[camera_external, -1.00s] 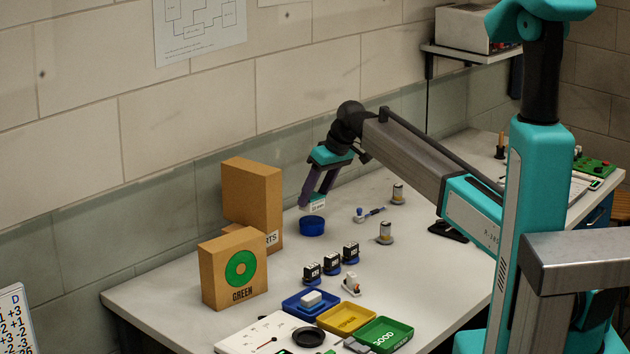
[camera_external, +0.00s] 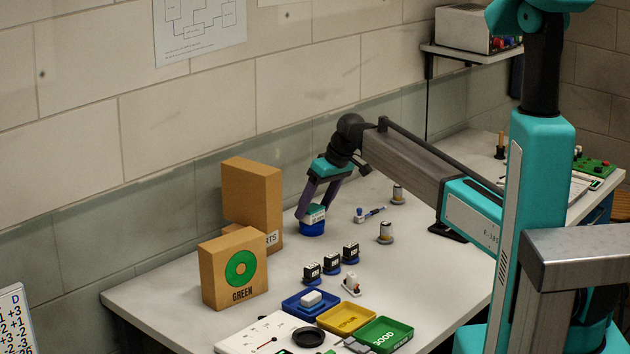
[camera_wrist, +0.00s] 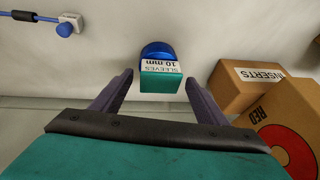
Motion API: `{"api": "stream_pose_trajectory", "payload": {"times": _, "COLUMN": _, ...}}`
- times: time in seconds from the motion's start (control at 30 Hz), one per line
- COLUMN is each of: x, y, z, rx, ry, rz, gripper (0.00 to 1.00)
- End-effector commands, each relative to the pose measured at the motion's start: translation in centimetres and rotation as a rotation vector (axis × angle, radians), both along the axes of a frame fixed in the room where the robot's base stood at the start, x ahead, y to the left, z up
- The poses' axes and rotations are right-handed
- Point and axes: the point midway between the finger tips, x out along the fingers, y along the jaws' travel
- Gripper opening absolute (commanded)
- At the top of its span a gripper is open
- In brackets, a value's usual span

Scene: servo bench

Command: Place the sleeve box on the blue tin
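The sleeve box (camera_external: 314,213), white and teal and labelled "SLEEVES 10 mm", sits on top of the blue tin (camera_external: 312,229). In the wrist view the box (camera_wrist: 160,82) hides part of the round tin (camera_wrist: 157,50). My gripper (camera_external: 311,207) is around the box, low over the tin. In the wrist view its fingers (camera_wrist: 158,77) are spread, with a gap on each side of the box.
A tall cardboard box (camera_external: 252,196) and a "GREEN" box (camera_external: 236,268) stand left of the tin. Several small black blocks (camera_external: 332,263) and blue, yellow (camera_external: 346,318) and green (camera_external: 385,334) trays lie toward the front. A blue-ended tool (camera_external: 369,214) lies to the right.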

Motion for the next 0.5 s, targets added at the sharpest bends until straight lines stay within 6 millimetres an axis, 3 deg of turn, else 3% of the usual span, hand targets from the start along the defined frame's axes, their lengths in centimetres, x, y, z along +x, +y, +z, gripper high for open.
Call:
{"api": "stream_pose_trajectory", "payload": {"times": 0.27, "x": 0.0, "y": 0.0, "z": 0.2, "rx": 0.0, "ry": 0.0, "rz": 0.0, "gripper": 0.68}}
{"api": "stream_pose_trajectory", "payload": {"times": 0.5, "x": -0.3, "y": -0.6, "z": 1.7, "rx": 0.001, "ry": -0.002, "rz": -0.001, "gripper": 0.68}}
